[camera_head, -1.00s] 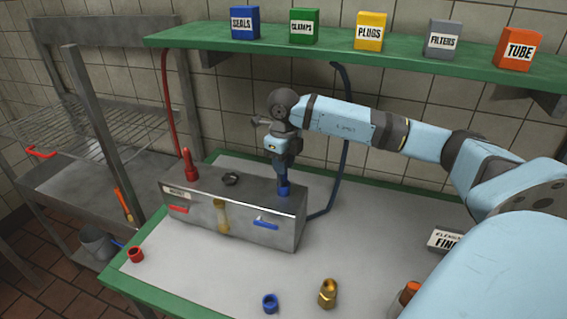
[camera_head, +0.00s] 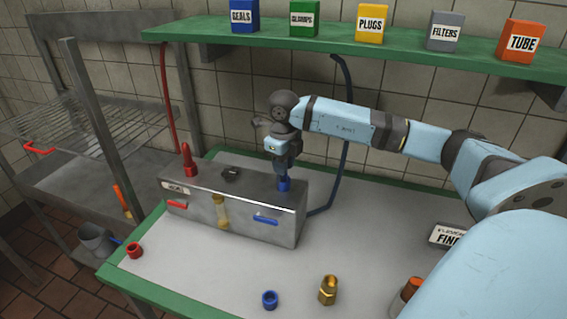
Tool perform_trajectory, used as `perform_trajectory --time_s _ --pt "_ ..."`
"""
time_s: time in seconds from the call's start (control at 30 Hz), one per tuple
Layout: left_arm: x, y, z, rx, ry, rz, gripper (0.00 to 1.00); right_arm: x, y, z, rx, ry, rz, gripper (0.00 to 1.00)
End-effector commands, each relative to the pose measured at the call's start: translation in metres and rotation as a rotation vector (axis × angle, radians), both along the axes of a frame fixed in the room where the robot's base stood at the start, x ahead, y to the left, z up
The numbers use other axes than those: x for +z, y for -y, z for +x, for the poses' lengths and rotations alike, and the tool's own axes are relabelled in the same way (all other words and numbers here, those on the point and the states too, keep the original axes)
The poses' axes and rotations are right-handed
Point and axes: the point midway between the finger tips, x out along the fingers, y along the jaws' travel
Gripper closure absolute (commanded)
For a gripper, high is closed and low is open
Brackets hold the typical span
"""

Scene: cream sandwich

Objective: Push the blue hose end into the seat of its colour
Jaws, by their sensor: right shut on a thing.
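A grey metal box (camera_head: 245,215) stands on the table. A blue seat (camera_head: 285,184) is on its top at the right, and a red seat (camera_head: 191,171) with a red hose end (camera_head: 186,153) in it is at the left. My right gripper (camera_head: 283,172) points down right above the blue seat and is shut. The blue hose end in it is mostly hidden by the fingers, so I cannot tell how deep it sits in the seat. A dark blue hose (camera_head: 343,150) hangs from the shelf behind the box. My left gripper is not in view.
A blue ring (camera_head: 270,300), a brass fitting (camera_head: 328,290) and a red ring (camera_head: 134,251) lie on the table (camera_head: 205,275). A green shelf (camera_head: 400,50) with several labelled boxes runs above. The front middle of the table is mostly clear.

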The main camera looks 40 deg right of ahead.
Motion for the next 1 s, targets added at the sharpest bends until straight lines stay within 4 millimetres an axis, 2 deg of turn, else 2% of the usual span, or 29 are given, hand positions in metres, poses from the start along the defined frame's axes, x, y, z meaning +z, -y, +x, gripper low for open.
perform_trajectory --time_s 0.8,0.83,0.93,0.97,1.0 --pt "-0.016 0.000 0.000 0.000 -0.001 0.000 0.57 -0.021 0.000 0.000 0.000 0.000 0.000 1.00" --pt "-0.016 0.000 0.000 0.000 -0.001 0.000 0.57 -0.021 0.000 0.000 0.000 0.000 0.000 0.75" --pt "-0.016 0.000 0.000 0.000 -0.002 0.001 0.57 -0.020 0.000 0.000 0.000 0.000 0.000 0.52" --pt "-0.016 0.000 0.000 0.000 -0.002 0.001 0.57 -0.020 0.000 0.000 0.000 0.000 0.000 0.48" --pt "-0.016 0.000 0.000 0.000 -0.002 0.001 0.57 -0.020 0.000 0.000 0.000 0.000 0.000 0.48"
